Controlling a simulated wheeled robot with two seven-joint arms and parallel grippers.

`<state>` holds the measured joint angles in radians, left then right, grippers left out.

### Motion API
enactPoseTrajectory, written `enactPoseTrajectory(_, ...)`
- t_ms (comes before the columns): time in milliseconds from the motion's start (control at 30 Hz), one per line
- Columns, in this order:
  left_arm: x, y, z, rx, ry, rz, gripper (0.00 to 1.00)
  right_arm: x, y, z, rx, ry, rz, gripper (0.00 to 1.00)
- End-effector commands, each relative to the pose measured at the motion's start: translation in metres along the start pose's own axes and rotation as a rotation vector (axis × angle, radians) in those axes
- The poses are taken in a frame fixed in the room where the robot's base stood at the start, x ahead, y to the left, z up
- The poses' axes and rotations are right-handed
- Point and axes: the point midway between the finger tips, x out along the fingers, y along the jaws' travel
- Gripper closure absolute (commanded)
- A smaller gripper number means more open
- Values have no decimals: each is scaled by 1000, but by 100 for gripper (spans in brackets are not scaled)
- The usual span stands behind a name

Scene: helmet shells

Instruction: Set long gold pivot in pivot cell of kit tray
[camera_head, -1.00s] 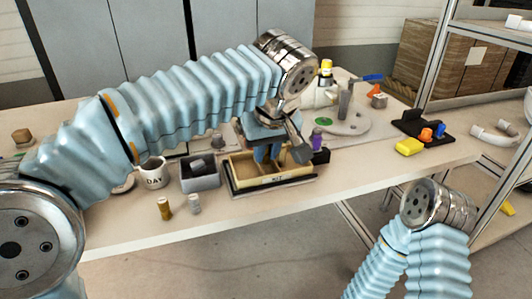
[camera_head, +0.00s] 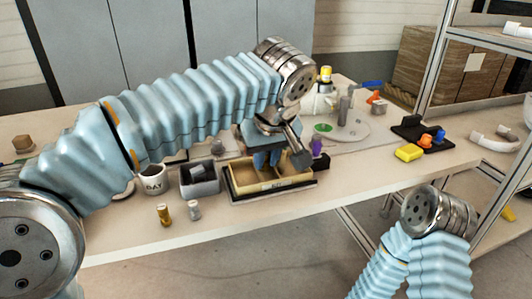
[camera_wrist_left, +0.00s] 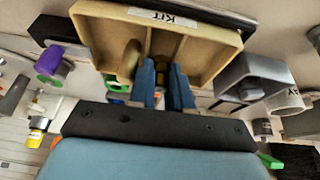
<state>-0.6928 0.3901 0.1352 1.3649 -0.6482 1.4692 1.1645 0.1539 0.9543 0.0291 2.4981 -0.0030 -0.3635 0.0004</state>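The kit tray (camera_head: 275,190) is a tan box with a KIT label, standing on a dark base near the table's front edge. It also shows in the left wrist view (camera_wrist_left: 205,32). My left gripper (camera_head: 267,160) points down, with its blue fingers inside the tray. In the left wrist view the fingers (camera_wrist_left: 165,85) stand slightly apart. A short gold cylinder (camera_head: 164,214) stands on the table beside a silver one (camera_head: 195,210). My right gripper is out of view.
Left of the tray are a grey bin (camera_head: 200,181) and a DAY mug (camera_head: 153,180). A purple item (camera_head: 317,147) stands right of the tray. Further right are a yellow block (camera_head: 408,153) and a black holder (camera_head: 412,128). The front right of the table is clear.

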Motion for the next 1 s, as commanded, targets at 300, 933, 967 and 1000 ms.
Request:
enactPoseTrajectory(300,-68,1,4,11,-17,-21,72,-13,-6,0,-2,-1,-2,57)
enactPoseTrajectory(933,-114,2,4,11,-12,-17,72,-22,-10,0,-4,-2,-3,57)
enactPoseTrajectory(967,-114,2,4,11,-12,-17,72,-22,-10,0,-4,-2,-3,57)
enactPoseTrajectory(1000,-114,2,4,11,-12,-17,72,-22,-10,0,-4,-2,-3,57)
